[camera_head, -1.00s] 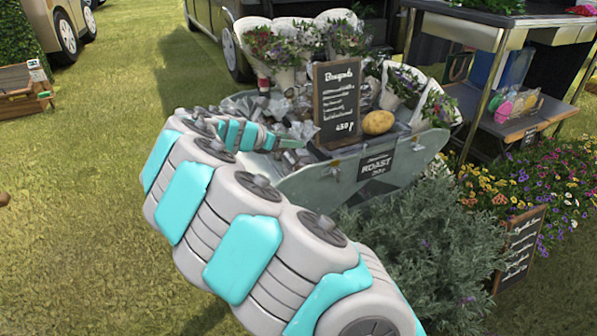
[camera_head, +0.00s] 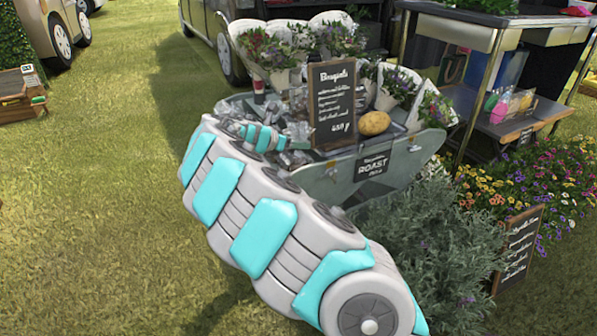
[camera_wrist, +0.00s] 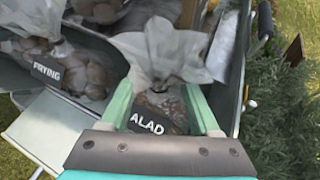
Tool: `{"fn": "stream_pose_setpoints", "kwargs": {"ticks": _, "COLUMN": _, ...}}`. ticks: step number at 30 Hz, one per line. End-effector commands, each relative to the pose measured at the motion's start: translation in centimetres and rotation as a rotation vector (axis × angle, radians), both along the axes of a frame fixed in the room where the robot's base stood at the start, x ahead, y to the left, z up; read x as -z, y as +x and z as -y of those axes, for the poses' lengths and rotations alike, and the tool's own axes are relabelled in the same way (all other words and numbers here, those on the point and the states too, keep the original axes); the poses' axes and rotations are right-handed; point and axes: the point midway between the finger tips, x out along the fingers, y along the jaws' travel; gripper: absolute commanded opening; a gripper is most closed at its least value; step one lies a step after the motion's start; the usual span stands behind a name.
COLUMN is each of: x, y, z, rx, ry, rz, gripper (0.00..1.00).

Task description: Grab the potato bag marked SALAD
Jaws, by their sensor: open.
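A clear plastic bag of potatoes, the SALAD bag (camera_wrist: 165,100), shows in the wrist view with a dark label whose visible letters read "ALAD". Its gathered, crinkled top spreads out ahead of my gripper. My gripper (camera_wrist: 162,98) is open, with one teal finger on each side of the bag's lower part. I cannot tell whether the fingers touch it. In the head view my gripper (camera_head: 285,137) is at the cart, left of the bouquet board, and the SALAD bag cannot be picked out there.
A FRYING potato bag (camera_wrist: 60,68) lies to the left in the wrist view. Open grass lies left.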

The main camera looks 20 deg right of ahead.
Motion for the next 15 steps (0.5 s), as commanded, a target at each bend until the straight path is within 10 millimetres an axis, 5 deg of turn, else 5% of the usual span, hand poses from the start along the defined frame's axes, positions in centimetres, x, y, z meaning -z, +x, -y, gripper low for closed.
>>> {"fn": "stream_pose_setpoints", "kwargs": {"ticks": 4, "x": -0.02, "y": -0.01, "z": -0.01, "rx": 0.000, "ry": 0.000, "rz": 0.000, "gripper": 0.63}}
{"fn": "stream_pose_setpoints", "kwargs": {"ticks": 15, "x": -0.01, "y": -0.03, "z": -0.02, "rx": 0.000, "ry": 0.000, "rz": 0.000, "gripper": 0.21}}
